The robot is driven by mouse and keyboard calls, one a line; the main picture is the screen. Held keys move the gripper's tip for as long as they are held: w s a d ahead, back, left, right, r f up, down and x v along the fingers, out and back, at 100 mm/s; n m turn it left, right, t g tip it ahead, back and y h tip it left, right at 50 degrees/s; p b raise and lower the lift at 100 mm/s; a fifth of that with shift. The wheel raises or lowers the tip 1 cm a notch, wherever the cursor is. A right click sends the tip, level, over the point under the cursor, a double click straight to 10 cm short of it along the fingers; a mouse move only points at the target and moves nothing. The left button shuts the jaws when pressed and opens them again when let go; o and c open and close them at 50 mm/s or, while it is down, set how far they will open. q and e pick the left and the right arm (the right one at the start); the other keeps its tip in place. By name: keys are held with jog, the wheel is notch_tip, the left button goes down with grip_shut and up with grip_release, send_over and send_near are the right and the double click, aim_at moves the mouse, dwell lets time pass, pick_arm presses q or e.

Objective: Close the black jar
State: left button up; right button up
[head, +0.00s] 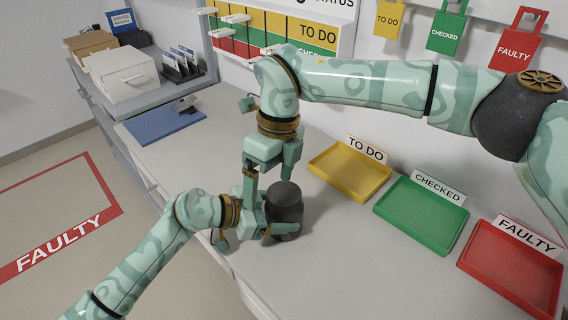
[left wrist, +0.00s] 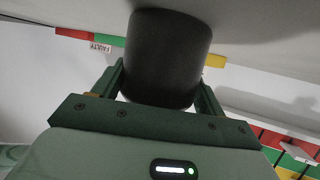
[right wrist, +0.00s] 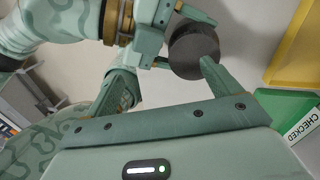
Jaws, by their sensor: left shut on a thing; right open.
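The black jar (head: 285,207) stands on the grey counter, upright, with a dark round top. It fills the middle of the left wrist view (left wrist: 168,58) between the fingers. My left gripper (head: 276,220) is shut on its side, low down. My right gripper (head: 268,178) is open and points down just above the jar. In the right wrist view the jar's top (right wrist: 195,50) lies close to one right finger, the other finger being well to the left. I cannot tell a separate lid from the jar's body.
Yellow (head: 348,172), green (head: 421,215) and red (head: 510,268) trays lie to the right of the jar. A blue mat (head: 163,124) lies at the counter's left end. The counter's front edge is close to my left gripper. My two arms are close together.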

jog(key=s+a+r+m+g+y, duration=0.1)
jog(key=s+a+r+g+y, duration=0.1)
jog(key=a+r+y, duration=1.05)
jog(key=w+a+r+m+t+y, duration=0.1)
jog(key=w+r+m+t, duration=0.3)
jog(key=w+m+t, duration=0.15)
jog(key=w+a+r+m+t+y, duration=0.1)
jog(key=w+a+r+m+t, duration=0.1)
jog(key=w+r+m+t, duration=0.35)
jog(key=w+d+f+m+t+h, duration=0.3)
jog(key=w+d+f+m+h, duration=0.1)
jog(key=w+f+m, duration=0.15)
jog(key=n+g+h, duration=0.1)
jog(key=g+h, duration=0.9)
jog(key=h, duration=0.2)
send_over(284, 192)
jog(key=a, duration=0.1)
jog(key=shift+y, duration=0.25)
notch_tip(284, 192, down, 14)
jog(key=shift+s+r, duration=0.1)
jog(key=shift+r, duration=0.05)
jog(key=shift+d+n, duration=0.55)
jog(key=shift+f, duration=4)
